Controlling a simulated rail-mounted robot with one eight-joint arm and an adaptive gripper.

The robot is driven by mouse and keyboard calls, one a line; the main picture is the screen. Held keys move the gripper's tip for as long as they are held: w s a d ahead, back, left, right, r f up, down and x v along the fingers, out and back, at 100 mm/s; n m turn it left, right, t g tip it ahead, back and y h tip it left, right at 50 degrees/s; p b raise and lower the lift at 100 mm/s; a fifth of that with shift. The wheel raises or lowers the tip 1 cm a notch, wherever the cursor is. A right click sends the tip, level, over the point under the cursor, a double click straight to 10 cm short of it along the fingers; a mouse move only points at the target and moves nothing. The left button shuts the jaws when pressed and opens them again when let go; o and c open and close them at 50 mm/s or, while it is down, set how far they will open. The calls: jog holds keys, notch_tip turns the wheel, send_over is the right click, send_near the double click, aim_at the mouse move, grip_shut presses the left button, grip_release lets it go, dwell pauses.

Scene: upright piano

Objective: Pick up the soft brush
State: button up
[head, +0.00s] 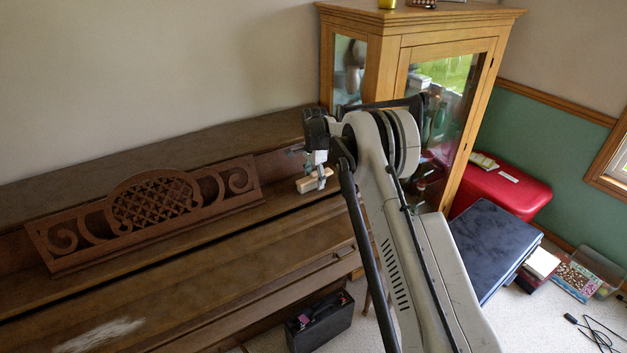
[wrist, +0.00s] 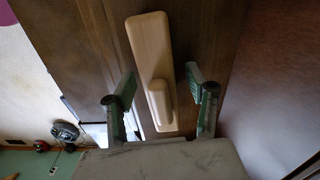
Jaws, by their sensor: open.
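The soft brush (head: 314,181) is a pale wooden block on the right end of the brown piano's ledge. In the wrist view the brush (wrist: 148,45) is a long rounded bar with a raised grip on top; its bristles are hidden. My gripper (head: 319,168) is just above the brush, pointing down. In the wrist view my gripper (wrist: 161,87) is open, with one green-padded finger on each side of the raised grip. Gaps show between the fingers and the grip, and I see no contact.
The piano (head: 200,275) has a carved music desk (head: 150,205) left of the brush. A glass-fronted wooden cabinet (head: 400,50) stands close behind my arm. A whitish patch (head: 98,335) marks the lid. A black case (head: 320,322) sits on the floor below. The ledge beside the brush looks clear.

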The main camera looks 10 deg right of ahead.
aim_at(315, 172)
jog(key=shift+f, duration=0.15)
jog(key=shift+c, duration=0.4)
grip_shut()
notch_tip(315, 172, up, 10)
jog(key=shift+r+b, duration=0.1)
jog(key=shift+b, duration=0.35)
